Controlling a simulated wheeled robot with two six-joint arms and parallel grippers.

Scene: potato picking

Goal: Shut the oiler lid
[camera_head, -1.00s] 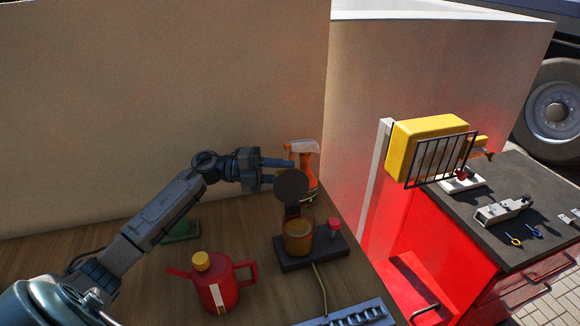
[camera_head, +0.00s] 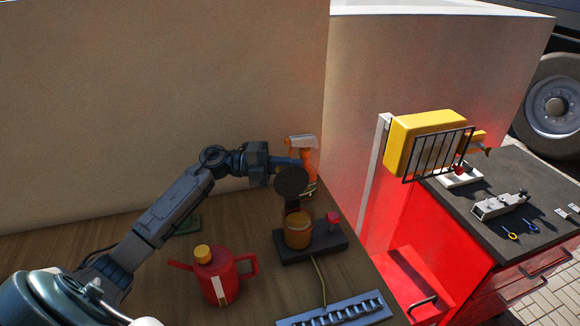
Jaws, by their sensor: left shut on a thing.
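The oiler (camera_head: 298,232) stands on a dark base plate (camera_head: 328,242) near the right edge of the wooden table, with an amber cup and a red knob on the plate. Its round dark lid (camera_head: 291,182) is open and stands up above the cup. My left gripper (camera_head: 284,166) reaches in from the left and is shut on the lid near its upper edge. The fingertips are partly hidden at the lid. My right gripper is not in view.
An orange spray bottle (camera_head: 303,160) stands close behind the lid. A red oil can with a yellow cap (camera_head: 218,276) stands in front, left of the oiler. A blue-grey rack (camera_head: 338,312) lies at the front edge. A wall (camera_head: 150,100) rises behind the table.

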